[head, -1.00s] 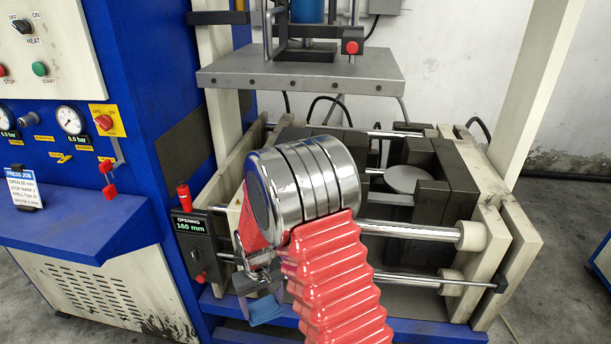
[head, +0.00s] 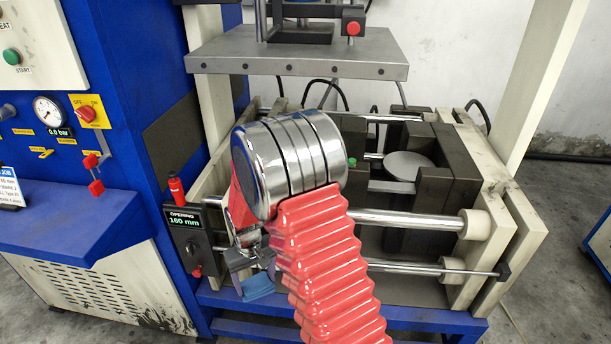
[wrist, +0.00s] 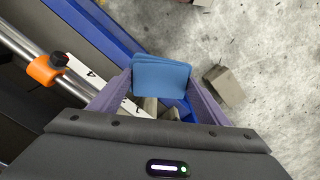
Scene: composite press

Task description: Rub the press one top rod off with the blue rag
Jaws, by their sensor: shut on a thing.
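The blue rag (head: 258,287) hangs folded from my gripper (head: 252,266), low in front of the press. In the wrist view, the rag (wrist: 160,75) lies between the two purple fingers of my gripper (wrist: 160,84), which are shut on it. The upper front chrome rod (head: 410,218) of the press runs right to a cream collar; my arm hides its left part. The rag is left of and below its visible stretch and appears apart from it. The wrist view shows a chrome rod (wrist: 24,45) at left; I cannot tell which rod it is.
A thinner lower rod (head: 420,267) runs below. An opening display (head: 183,221) reads 160 mm at left. An orange clamp (wrist: 46,69) sits on the rod in the wrist view. A brown block (wrist: 224,86) lies on the bare floor at right.

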